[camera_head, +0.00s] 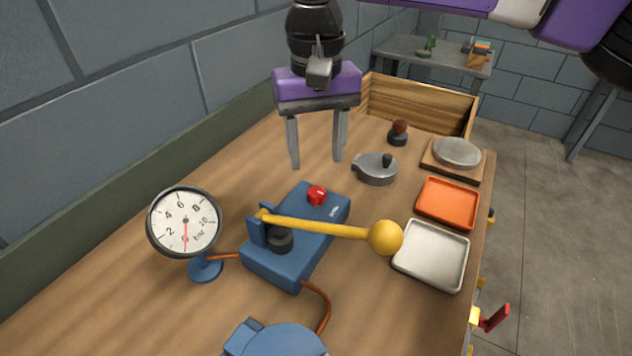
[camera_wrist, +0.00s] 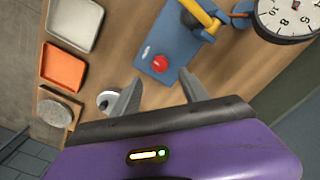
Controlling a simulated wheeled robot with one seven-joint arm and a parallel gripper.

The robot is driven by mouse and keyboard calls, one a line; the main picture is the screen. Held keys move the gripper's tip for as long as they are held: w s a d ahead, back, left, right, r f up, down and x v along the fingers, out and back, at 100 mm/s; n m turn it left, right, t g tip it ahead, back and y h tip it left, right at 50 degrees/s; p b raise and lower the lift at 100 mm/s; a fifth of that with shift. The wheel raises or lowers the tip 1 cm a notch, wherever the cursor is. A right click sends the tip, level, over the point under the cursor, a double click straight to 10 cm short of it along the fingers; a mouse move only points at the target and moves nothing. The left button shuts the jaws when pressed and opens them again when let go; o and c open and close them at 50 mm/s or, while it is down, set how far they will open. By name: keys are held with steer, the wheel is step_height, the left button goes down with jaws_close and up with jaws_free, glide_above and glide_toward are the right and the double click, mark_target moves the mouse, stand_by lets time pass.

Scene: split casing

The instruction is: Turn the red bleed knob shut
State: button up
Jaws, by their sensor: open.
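The red bleed knob (camera_head: 317,195) sits on top of the blue pump body (camera_head: 290,250), near its far end. It also shows in the wrist view (camera_wrist: 159,64), beyond the fingertips and roughly between them. My gripper (camera_head: 317,150) is open and empty, above the table and behind the knob, with its fingers apart from the knob. The fingers also show in the wrist view (camera_wrist: 162,87). A yellow lever (camera_head: 320,228) with a round ball end is hinged on the pump and extends to the right. Whether the knob is open or shut I cannot tell.
A round pressure gauge (camera_head: 185,222) stands left of the pump, its needle near 0. A grey lidded pot (camera_head: 376,168), an orange tray (camera_head: 447,203) and a pale metal tray (camera_head: 431,255) lie to the right. A wooden crate (camera_head: 420,103) is behind.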

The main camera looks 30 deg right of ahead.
mark_target(316, 190)
step_height(316, 190, down, 8)
steer(key=shift+r, duration=0.2)
steer(key=shift+c, duration=0.4)
jaws_close()
